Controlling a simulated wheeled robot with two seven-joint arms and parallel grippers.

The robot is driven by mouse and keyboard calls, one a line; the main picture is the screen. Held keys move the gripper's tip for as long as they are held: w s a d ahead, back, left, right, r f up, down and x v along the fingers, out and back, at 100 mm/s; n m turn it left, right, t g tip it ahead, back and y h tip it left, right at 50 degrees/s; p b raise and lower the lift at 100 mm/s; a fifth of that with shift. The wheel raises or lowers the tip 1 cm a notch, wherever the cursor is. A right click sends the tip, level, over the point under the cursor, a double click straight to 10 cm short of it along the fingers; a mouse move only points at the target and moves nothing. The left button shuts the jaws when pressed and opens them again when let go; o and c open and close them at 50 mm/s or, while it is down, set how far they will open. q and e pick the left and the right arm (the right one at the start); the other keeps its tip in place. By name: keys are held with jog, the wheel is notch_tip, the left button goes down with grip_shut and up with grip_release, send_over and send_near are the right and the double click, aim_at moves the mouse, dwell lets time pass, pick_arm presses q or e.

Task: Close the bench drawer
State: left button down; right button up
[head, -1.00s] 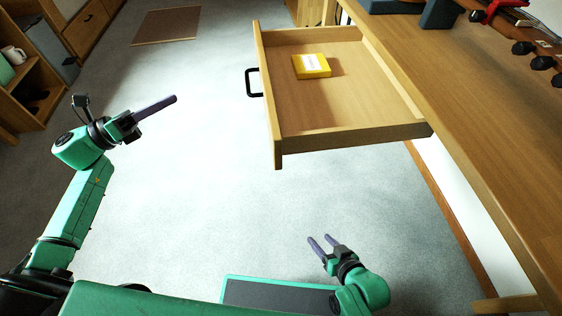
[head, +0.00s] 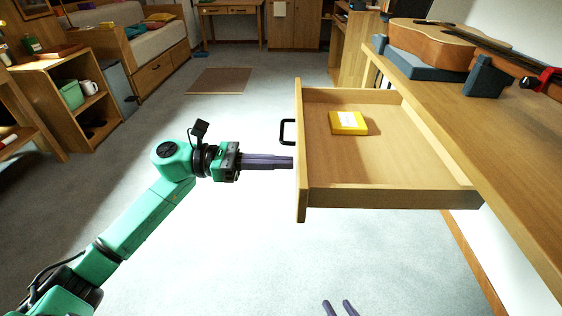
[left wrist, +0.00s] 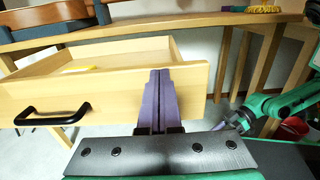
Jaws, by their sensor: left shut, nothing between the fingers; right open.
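The bench drawer (head: 390,197) is pulled well out of the wooden bench (head: 500,150). A yellow box (head: 348,123) with a white label lies inside it. The drawer's black handle (head: 287,133) is on its front panel. My left gripper (head: 292,162) is shut and empty, its fingertips at the outer face of the front panel, beside the handle. In the left wrist view the shut fingers (left wrist: 158,85) overlap the drawer front (left wrist: 110,85), with the handle (left wrist: 52,116) to their left; I cannot tell whether they touch. My right gripper (head: 340,308) is open and empty below the drawer, mostly cut off.
A guitar (head: 435,45) rests in a blue-grey stand on the bench top. A shelf unit (head: 75,105) stands at the left, and a bed (head: 130,50) and a rug (head: 220,80) lie further back. The floor around the drawer is clear.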

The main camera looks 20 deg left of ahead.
pick_arm(q)
jog(key=shift+w+d, duration=0.1)
jog(key=shift+d, duration=0.15)
jog(key=shift+d, duration=0.15)
